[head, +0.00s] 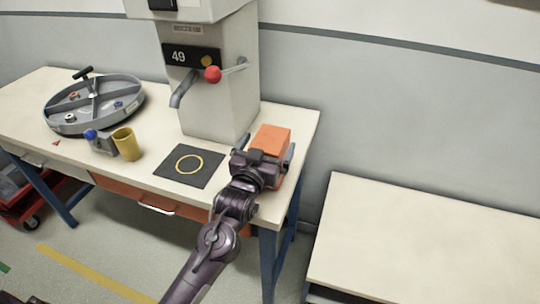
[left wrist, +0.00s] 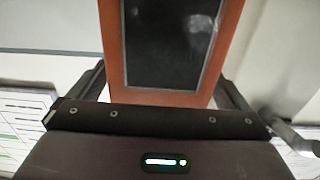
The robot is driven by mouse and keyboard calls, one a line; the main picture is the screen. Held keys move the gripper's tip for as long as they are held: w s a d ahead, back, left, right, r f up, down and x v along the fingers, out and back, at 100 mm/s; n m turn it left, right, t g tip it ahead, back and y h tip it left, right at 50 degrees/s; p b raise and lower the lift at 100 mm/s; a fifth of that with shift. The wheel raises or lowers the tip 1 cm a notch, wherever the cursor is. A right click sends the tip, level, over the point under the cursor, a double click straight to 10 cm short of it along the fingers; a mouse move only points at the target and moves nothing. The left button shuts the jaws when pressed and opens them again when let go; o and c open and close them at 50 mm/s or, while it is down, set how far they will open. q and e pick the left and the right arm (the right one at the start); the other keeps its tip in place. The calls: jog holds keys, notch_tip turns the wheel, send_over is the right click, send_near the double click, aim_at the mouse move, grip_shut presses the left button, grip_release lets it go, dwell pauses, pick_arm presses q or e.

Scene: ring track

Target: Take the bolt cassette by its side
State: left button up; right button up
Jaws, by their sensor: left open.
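The bolt cassette, an orange box (head: 271,137), stands at the right end of the workbench. In the left wrist view, the cassette (left wrist: 115,60) shows an orange frame around a dark panel. My left gripper (head: 264,158) is at the cassette, over its near part, and hides some of it. Its jaws are open, with one finger on each side of the cassette in the left wrist view. I cannot tell whether the fingers touch it. My right gripper is not in view.
A grey machine column (head: 218,100) with a red-knobbed lever stands behind and left. A dark mat with a yellow ring (head: 189,164), a yellow cup (head: 126,144) and a round divided tray (head: 93,103) are farther left. A bare table (head: 430,235) stands at right, across a gap.

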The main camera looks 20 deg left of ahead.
pick_arm(q)
jog(key=c, duration=2)
jog(key=shift+r, duration=0.15)
jog(key=shift+c, duration=0.5)
